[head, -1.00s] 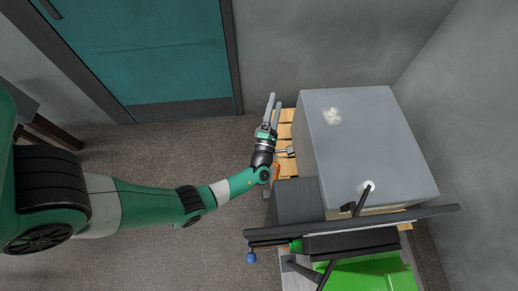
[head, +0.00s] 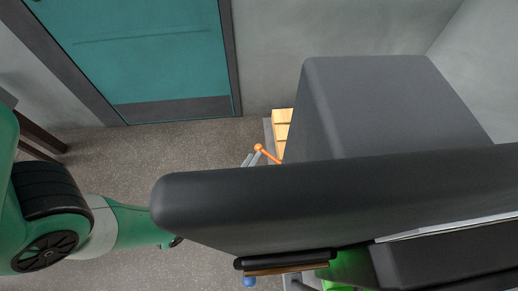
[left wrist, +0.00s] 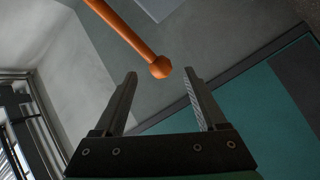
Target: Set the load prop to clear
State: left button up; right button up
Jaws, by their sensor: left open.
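An orange lever with a round knob, seemingly the load prop (head: 259,148), sticks out at the left side of the grey block in the head view. In the left wrist view the orange lever (left wrist: 125,30) comes down from the top, its knob near the gap between the fingertips. My left gripper (left wrist: 160,76) is open and empty, its two fingers on either side below the knob. I cannot tell whether they touch it. In the head view only the left gripper's fingertips (head: 250,160) show beside the knob; a dark bar hides the rest. My right gripper is out of view.
A large grey block (head: 390,105) stands on a wooden pallet (head: 282,122). A thick dark bar (head: 330,200) crosses the near side and hides much. A blue knob (head: 249,281) and green parts (head: 350,268) lie below it. Open floor (head: 170,150) lies left, before a teal door (head: 150,55).

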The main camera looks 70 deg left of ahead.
aim_at(259, 148)
pick_arm(q)
jog(key=b+x, duration=0.1)
jog(key=x, duration=0.4)
jog(key=shift+w+a+b, duration=0.2)
jog(key=shift+w+b, duration=0.05)
jog(key=shift+b, duration=0.05)
grip_shut()
dwell(1.0)
